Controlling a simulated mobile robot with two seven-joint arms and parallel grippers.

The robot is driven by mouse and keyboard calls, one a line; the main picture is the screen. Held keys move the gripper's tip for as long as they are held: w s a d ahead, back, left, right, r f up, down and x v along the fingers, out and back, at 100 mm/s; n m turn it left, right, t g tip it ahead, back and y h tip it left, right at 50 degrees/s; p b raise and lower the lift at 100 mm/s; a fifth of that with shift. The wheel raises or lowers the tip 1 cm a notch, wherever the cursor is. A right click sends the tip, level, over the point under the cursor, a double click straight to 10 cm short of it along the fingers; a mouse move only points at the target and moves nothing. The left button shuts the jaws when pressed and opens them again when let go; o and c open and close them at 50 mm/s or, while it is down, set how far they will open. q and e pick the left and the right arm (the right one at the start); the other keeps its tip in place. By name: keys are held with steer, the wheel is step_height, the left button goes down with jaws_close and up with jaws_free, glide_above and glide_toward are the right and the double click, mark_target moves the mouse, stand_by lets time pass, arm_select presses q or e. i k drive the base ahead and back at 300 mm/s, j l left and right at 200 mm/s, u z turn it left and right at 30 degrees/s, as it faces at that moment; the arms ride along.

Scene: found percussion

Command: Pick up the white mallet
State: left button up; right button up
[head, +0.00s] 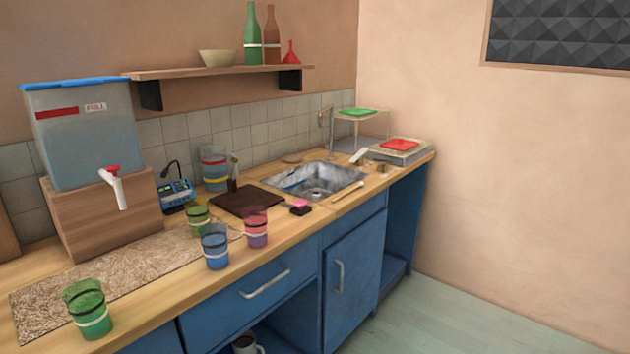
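No mallet shows clearly in the head view. A thin pale stick (348,191) lies on the wooden counter in front of the sink, close to the front edge; it may be a mallet, but it is too small to tell whether its head is white. A small white object (358,156) leans at the back right of the sink, and its shape is also unclear. Neither of my grippers is in view.
The steel sink (318,192) is set in the counter (160,303). Clear coloured cups, including a blue one (215,247), stand near the front edge. A dark board (247,197) lies left of the sink. A large water dispenser (88,145) stands at the left.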

mark_target(360, 184)
steer(key=i+l+u, duration=0.15)
steer(key=u, duration=0.35)
steer(key=i+l+u, duration=0.1)
steer(key=u, duration=0.35)
steer(key=i+l+u, duration=0.2)
steer(key=l, duration=0.2)
steer(key=l+u, duration=0.2)
steer(key=l, duration=0.2)
steer(key=i+l, duration=0.1)
steer(key=l, duration=0.25)
steer(key=i+l+u, duration=0.15)
steer(key=l, duration=0.25)
